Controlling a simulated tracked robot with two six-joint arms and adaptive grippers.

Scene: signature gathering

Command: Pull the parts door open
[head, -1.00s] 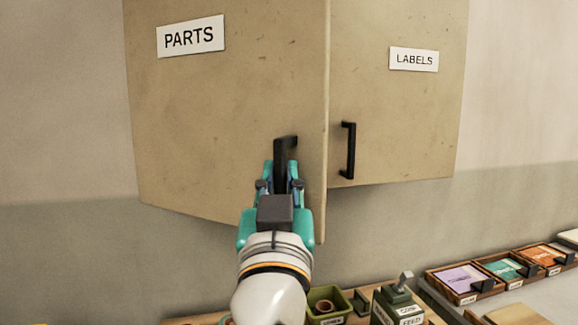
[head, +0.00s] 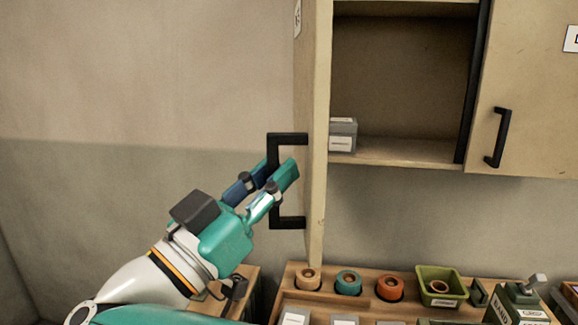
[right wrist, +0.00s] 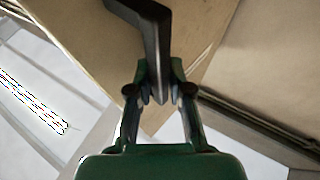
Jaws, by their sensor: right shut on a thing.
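The parts door (head: 316,110) of the wall cabinet stands wide open, seen nearly edge-on in the head view. Its black handle (head: 287,138) sticks out to the left of the door. My right gripper (head: 279,172) is shut on the upright bar of this handle. The right wrist view shows the handle (right wrist: 150,25) running down between the two fingers (right wrist: 160,92). The opened compartment (head: 400,80) shows a small grey box (head: 342,135) at its left, partly hidden by the door. My left gripper is not in view.
The labels door (head: 540,100) with its black handle (head: 498,138) is closed at the right. Below the cabinet is a wooden rack (head: 290,283) with several coloured rolls, a green bin (head: 437,273) and a stamping device (head: 515,302). The wall left of the door is clear.

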